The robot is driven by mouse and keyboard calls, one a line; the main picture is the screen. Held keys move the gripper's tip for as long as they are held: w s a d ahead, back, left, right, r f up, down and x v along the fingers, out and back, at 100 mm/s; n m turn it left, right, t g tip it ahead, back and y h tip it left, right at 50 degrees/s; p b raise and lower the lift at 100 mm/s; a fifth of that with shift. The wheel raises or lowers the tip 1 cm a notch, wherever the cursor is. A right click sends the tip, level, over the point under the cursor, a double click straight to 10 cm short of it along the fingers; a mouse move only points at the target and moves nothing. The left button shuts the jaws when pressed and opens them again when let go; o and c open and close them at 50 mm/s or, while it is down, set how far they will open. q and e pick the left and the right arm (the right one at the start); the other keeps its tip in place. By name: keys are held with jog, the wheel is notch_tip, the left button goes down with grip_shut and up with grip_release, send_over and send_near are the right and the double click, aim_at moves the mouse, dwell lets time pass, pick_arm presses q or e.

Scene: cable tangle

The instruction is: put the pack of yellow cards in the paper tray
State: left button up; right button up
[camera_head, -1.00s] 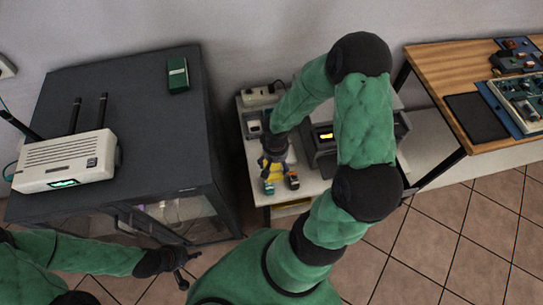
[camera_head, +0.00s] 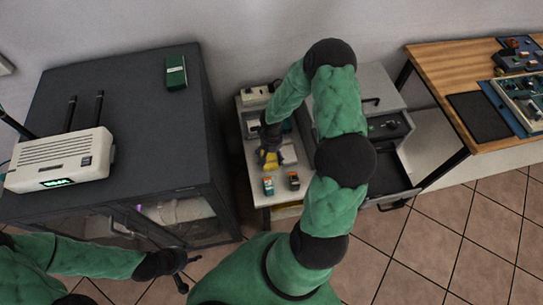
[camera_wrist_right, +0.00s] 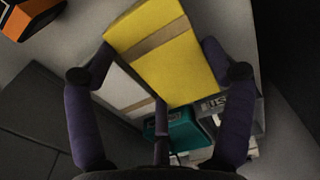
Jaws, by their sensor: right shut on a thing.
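The pack of yellow cards (camera_wrist_right: 168,50), with a brown band around it, is between the fingers of my right gripper (camera_wrist_right: 160,75). In the head view my right gripper (camera_head: 270,142) is over the white table, and the yellow pack (camera_head: 270,160) shows just below it. My right gripper is shut on the pack. A white banded pack (camera_wrist_right: 125,88) lies below it in the wrist view. I cannot tell which thing is the paper tray. My left gripper (camera_head: 187,270) is empty, fingers apart, beside the dark cabinet.
A teal object (camera_wrist_right: 180,130) is under the gripper. A grey drawer unit (camera_head: 372,90) with open drawers stands right; the dark cabinet (camera_head: 135,95) with a router (camera_head: 62,160) stands left.

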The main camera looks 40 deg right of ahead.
jog(key=shift+f, duration=0.85)
jog(key=shift+r, duration=0.1)
jog(key=shift+f+b, duration=0.2)
jog(key=shift+b, duration=0.15)
jog(key=o, duration=1.1)
jog(key=shift+r, duration=0.1)
